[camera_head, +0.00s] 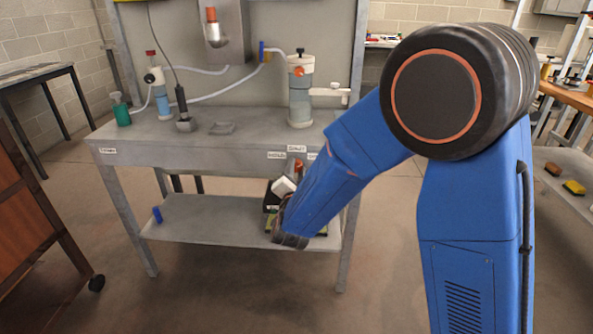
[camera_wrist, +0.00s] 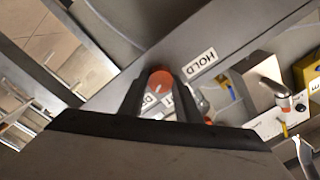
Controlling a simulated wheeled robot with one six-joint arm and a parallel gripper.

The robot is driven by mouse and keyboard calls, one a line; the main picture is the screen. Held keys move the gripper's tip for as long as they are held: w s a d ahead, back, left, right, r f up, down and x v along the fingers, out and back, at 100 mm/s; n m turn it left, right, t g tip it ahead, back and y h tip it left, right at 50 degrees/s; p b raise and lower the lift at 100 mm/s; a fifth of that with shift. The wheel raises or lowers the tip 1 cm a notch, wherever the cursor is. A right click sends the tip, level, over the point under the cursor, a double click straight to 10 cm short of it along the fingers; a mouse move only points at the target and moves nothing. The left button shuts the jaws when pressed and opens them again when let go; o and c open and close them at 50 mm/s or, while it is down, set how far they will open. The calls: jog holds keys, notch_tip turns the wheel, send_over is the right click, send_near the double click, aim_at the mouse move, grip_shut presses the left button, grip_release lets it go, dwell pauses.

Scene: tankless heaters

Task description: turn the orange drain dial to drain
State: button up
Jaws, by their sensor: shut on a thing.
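The orange drain dial (camera_wrist: 160,79) sits on the front apron of the grey bench, with a pale line on its face. It also shows as a small orange shape in the camera_head view (camera_head: 298,165), beside my forearm. My gripper (camera_wrist: 161,88) has one finger on each side of the dial and is shut on it. A white label reading HOLD (camera_wrist: 201,66) is at the upper right of the dial. Other label lettering shows between and beside the fingers, partly covered. In the camera_head view my arm hides much of the area under the dial.
The grey bench (camera_head: 140,138) carries a clear cylinder with a white cap (camera_head: 300,90), a green bottle (camera_head: 120,110) and hoses. Its lower shelf (camera_head: 200,222) holds a blue item (camera_head: 157,214) and some clutter near my arm. Open floor lies in front.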

jog(key=o, duration=1.1)
jog(key=shift+c, duration=0.2)
jog(key=s, duration=1.7)
jog(key=shift+s+f, duration=0.2)
jog(key=shift+f, duration=0.2)
jog(key=shift+a, duration=0.1)
